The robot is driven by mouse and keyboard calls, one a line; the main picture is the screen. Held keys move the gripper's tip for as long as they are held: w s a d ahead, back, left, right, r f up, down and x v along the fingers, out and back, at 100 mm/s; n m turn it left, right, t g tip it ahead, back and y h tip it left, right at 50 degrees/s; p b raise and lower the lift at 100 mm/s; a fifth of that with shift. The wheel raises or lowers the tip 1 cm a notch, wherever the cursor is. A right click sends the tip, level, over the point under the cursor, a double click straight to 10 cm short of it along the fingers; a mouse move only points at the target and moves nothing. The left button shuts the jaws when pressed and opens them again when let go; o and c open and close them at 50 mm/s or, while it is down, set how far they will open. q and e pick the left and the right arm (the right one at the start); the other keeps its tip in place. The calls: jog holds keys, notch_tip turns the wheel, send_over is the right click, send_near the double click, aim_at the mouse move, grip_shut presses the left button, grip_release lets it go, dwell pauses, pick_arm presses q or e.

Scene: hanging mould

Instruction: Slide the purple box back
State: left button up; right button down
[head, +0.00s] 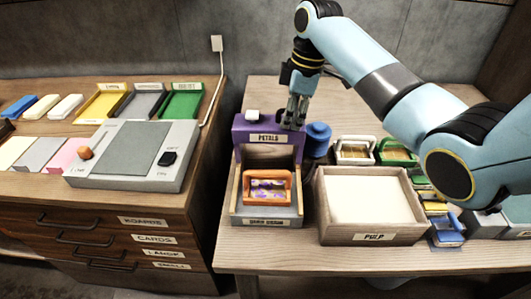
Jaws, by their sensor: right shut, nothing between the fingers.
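The purple box (239,134) is labelled PETALS and stands at the back of a wooden tray (238,198) near the left edge of the right table. A small white piece sits on its top left. My right gripper (292,124) points down at the top right of the purple box, its fingers together and empty; whether it touches the box I cannot tell. An orange-framed mould (267,188) with purple and yellow bits lies in the tray in front of the box. My left gripper is not in view.
A blue round container (318,138) stands just right of the purple box. The PULP bin (373,238) is at its front right, with several small framed moulds (355,150) beyond. A left cabinet holds a grey device (180,170) and coloured trays.

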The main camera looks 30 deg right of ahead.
jog(key=shift+w+d+f+b, duration=0.1)
jog(key=shift+w+d+b, duration=0.3)
jog(key=shift+w, duration=0.25)
jog(key=shift+w+d+b, duration=0.3)
jog(key=shift+w+d, duration=0.15)
jog(key=shift+w, duration=0.2)
jog(key=shift+s+a+r+p, duration=0.2)
jog(key=shift+r+p, duration=0.15)
jog(key=shift+p, duration=0.35)
jog(key=shift+s+a+r+p, duration=0.1)
jog(key=shift+s+r+p, duration=0.15)
jog(key=shift+p, duration=0.45)
notch_tip(320, 180, up, 8)
jog(key=p, duration=0.7)
